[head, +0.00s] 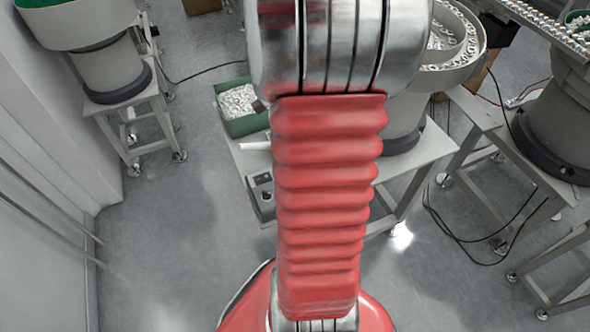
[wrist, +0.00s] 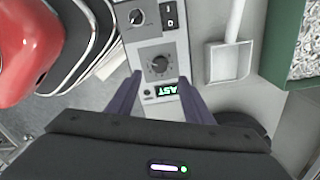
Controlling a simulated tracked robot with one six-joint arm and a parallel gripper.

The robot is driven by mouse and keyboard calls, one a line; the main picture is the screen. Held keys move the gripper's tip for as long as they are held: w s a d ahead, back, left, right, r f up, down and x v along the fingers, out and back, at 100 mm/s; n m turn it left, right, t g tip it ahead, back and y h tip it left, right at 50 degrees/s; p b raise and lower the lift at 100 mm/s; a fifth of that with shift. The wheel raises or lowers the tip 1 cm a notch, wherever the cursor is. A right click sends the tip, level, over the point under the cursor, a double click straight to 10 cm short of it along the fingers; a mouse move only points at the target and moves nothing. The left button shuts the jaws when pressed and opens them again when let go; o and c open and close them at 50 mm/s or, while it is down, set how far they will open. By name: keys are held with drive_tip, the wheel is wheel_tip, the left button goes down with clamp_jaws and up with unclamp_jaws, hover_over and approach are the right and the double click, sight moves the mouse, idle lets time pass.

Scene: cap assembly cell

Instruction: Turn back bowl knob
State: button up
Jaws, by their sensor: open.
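A grey control box (wrist: 158,48) fills the top middle of the wrist view. It carries a black round knob (wrist: 158,65) on a dark plate, a second knob (wrist: 137,17) farther up, and a rocker switch (wrist: 170,17). A small green-lit display (wrist: 168,88) shows letters like "AST". I cannot tell which knob is the bowl knob. My gripper (wrist: 159,78) is open, its two dark fingers apart on either side of the nearer knob; contact is not visible. In the head view the control box (head: 262,195) sits on a bench, and my arm hides the gripper.
A white scoop (wrist: 228,60) lies right of the box, and a green bin of small white parts (wrist: 302,55) stands beyond it. The bin (head: 240,110) also shows in the head view. A feeder bowl (head: 452,62) stands on the right. Floor (head: 180,240) at left is clear.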

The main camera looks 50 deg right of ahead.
wheel_tip(320, 180, down, 8)
drive_tip(key=shift+f, duration=0.25)
drive_tip(key=shift+c, duration=0.5)
drive_tip(key=c, duration=1)
